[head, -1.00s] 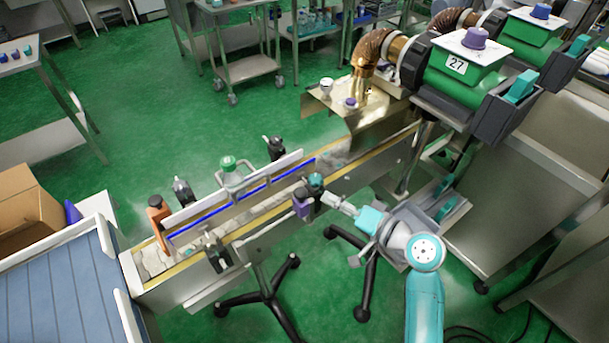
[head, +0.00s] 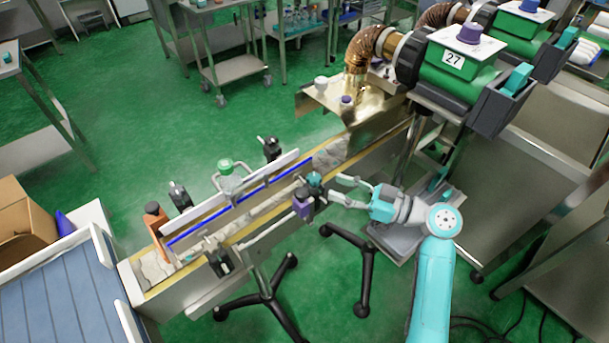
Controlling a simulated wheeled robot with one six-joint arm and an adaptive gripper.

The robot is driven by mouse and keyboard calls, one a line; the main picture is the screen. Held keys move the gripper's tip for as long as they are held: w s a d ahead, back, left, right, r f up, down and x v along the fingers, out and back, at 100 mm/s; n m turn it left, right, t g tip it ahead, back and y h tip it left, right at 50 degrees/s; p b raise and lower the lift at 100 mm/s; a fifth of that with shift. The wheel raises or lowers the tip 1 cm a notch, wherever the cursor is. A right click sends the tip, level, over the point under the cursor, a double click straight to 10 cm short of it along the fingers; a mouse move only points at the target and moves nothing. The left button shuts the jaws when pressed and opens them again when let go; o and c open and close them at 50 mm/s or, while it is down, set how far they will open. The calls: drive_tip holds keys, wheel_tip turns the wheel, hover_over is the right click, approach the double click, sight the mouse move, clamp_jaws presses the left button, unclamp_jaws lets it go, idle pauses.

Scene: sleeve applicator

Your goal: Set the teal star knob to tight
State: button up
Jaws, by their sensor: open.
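The teal star knob (head: 314,179) sits on the near side of the conveyor, on a dark clamp close to the right end of the blue-striped guide rail. My gripper (head: 333,187) is open and empty just to the right of the knob, its two fingers spread and pointing left toward it. The fingertips look close to the knob but apart from it; the exact gap is hard to tell. The knob's setting is too small to read.
A purple knob (head: 303,207) on a dark block sits just below the teal knob. The brass-coloured hood (head: 345,112) stands behind right. Black stand legs (head: 365,265) are below my arm.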

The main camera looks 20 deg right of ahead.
sight(314, 180)
drive_tip(key=x, duration=0.9)
drive_tip(key=shift+w+a+f, duration=0.1)
drive_tip(key=shift+w+a, duration=0.05)
drive_tip(key=shift+w, duration=0.05)
drive_tip(key=shift+c, duration=0.3)
clamp_jaws()
